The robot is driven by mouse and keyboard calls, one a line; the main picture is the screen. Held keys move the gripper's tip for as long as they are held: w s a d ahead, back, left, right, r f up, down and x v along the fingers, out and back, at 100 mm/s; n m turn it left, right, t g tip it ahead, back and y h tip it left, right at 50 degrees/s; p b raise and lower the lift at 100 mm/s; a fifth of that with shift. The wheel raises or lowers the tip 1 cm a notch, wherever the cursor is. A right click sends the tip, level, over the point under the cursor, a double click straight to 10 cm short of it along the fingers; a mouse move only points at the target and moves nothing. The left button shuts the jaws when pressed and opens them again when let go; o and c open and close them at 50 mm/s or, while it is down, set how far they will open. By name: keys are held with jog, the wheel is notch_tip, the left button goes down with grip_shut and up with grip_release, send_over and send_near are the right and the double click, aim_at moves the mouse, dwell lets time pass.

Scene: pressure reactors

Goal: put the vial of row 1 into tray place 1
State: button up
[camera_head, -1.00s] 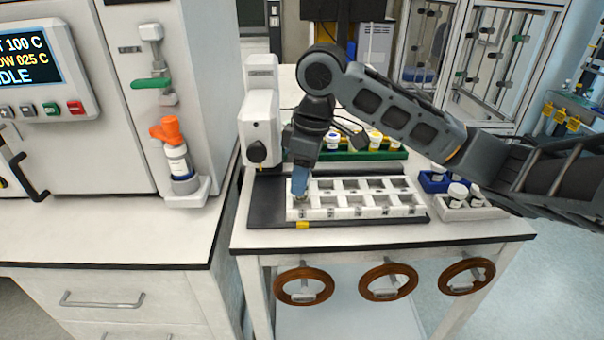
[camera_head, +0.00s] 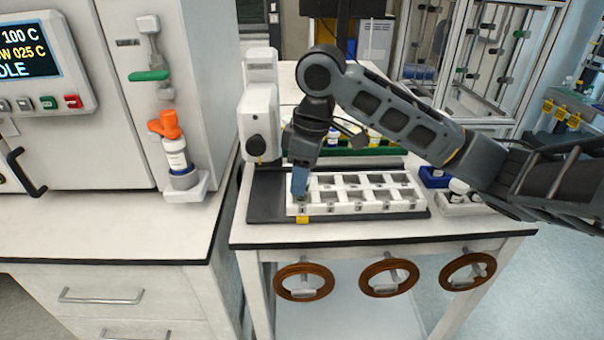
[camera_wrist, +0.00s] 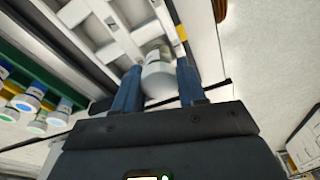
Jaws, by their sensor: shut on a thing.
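My gripper (camera_head: 300,190) points down at the front left compartment of the white tray (camera_head: 365,208). In the wrist view my gripper (camera_wrist: 155,88) has its two blue fingers on either side of a whitish vial (camera_wrist: 158,72) and is shut on it. The vial's far end is at the tray compartment by the yellow mark; how deep it sits in the compartment I cannot tell. In the head view the fingers mostly hide the vial. The other tray compartments I can see look empty.
A green rack (camera_head: 370,150) with several capped vials stands behind the tray. A blue holder (camera_head: 433,178) and a grey holder (camera_head: 465,206) are at the right. A white device (camera_head: 260,125) stands close at the left of my gripper. Brown handwheels (camera_head: 304,282) are below the table edge.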

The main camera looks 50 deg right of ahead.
jog(key=shift+f+b, duration=0.45)
jog(key=shift+f, duration=0.35)
jog(key=o, duration=1.1)
jog(key=shift+r, duration=0.15)
jog(key=r, duration=0.5)
jog(key=s+r, duration=0.1)
jog(key=r, duration=0.1)
jog(key=shift+d+r, duration=0.25)
jog(key=shift+s, duration=0.1)
